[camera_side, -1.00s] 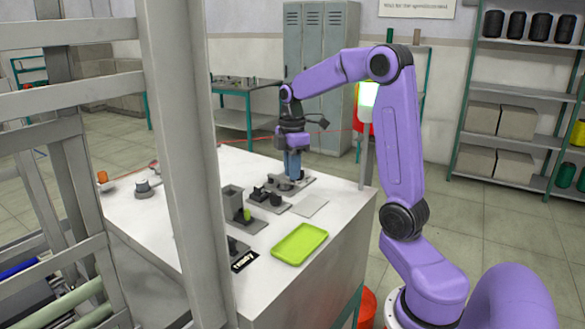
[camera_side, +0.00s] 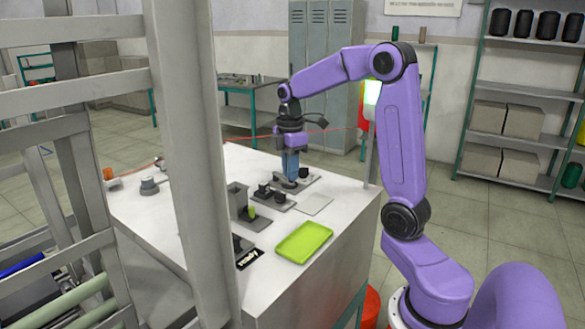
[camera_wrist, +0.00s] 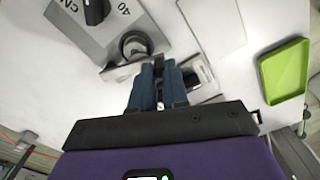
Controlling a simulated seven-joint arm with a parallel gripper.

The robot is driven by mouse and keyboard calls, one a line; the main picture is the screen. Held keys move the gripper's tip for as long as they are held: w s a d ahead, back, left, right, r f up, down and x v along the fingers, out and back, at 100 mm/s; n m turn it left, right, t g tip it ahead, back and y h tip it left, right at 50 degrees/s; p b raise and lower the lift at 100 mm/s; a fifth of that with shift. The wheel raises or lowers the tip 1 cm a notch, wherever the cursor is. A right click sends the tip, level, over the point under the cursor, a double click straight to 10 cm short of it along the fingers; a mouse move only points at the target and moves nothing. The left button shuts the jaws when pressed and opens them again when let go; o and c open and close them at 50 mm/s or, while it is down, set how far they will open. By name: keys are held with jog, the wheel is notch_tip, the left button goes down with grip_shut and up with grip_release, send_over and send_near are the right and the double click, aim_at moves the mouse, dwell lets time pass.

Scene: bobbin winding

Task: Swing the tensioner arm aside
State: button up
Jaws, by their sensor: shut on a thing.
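My gripper (camera_side: 290,180) points down over a grey base plate near the back of the white table. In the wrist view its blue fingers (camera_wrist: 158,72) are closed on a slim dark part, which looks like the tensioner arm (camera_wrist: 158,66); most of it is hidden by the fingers. The tensioner's grey plate (camera_wrist: 108,36) carries printed marks, a black knob (camera_wrist: 96,11) and a dark ring (camera_wrist: 135,44) just beyond the fingers. In the side view a small black part (camera_side: 304,173) stands on the plate, right of the fingers.
A green tray (camera_side: 303,243) lies near the table's front edge. A pale flat plate (camera_side: 314,204) and a grey holder with a green piece (camera_side: 240,203) are nearby. A grey post (camera_side: 190,150) blocks part of the side view. A red thread (camera_side: 345,128) runs behind my gripper.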

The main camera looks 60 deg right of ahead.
jog(key=shift+w+a, duration=0.2)
jog(key=shift+a, duration=0.3)
jog(key=shift+w+a, duration=0.6)
jog(key=shift+w, duration=0.15)
dwell(0.4)
jog(key=o, duration=0.6)
jog(key=shift+a, duration=0.1)
